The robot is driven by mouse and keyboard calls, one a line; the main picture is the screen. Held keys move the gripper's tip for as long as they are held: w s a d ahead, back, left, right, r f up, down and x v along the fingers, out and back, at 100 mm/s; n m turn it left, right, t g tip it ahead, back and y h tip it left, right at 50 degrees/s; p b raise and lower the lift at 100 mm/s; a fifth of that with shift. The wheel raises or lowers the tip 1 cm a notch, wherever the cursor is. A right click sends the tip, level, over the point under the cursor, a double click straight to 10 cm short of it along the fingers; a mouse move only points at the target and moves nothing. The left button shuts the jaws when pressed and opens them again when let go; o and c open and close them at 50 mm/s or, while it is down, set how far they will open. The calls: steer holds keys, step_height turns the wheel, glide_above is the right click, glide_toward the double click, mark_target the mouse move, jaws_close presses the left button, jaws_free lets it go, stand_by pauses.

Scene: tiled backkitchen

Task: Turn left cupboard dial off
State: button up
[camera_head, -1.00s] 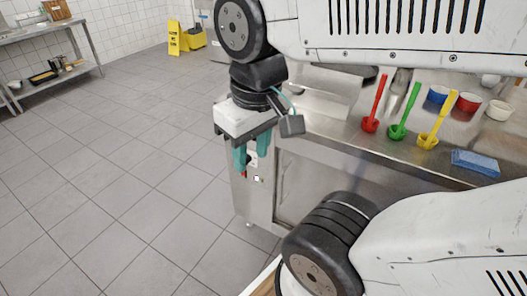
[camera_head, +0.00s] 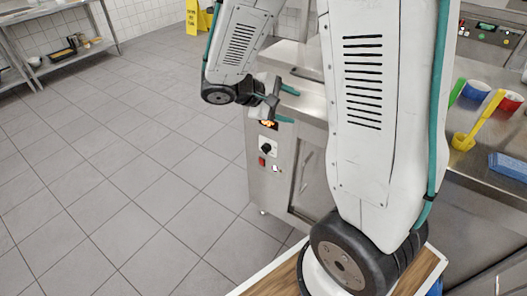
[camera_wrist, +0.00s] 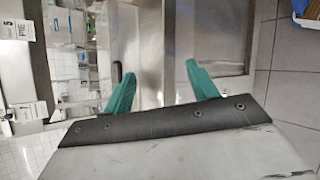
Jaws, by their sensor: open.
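The dial (camera_head: 266,148) is a black knob on a white plate. It is on the narrow front panel at the left end of the steel cupboard (camera_head: 311,172), below a lit orange display (camera_head: 268,125). My gripper (camera_head: 287,105) is open and empty, with its teal fingers pointing right in the head view. It is above the dial and apart from it in the picture; the lower finger is near the display. The open fingers also show in the wrist view (camera_wrist: 161,72), with blurred steel surfaces beyond. I cannot make out the dial there.
A red switch (camera_head: 262,162) is just below the dial. The counter holds a yellow ladle (camera_head: 463,140), a blue sponge (camera_head: 509,166) and bowls. My arm hides part of the counter. The tiled floor (camera_head: 130,190) left of the cupboard is clear.

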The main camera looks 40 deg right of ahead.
steer(key=w+d+f+n+t+h, duration=0.1)
steer(key=w+f+n+t+h, duration=0.4)
steer(key=w+f, duration=0.65)
steer(key=n+t+y, duration=0.4)
steer(key=n+t, duration=0.1)
steer(key=n, duration=0.2)
glide_toward(264, 150)
steer(key=d, duration=0.1)
steer(key=x, duration=0.8)
steer(key=shift+w+f, duration=0.15)
steer(key=shift+w, duration=0.1)
steer(key=c, duration=0.9)
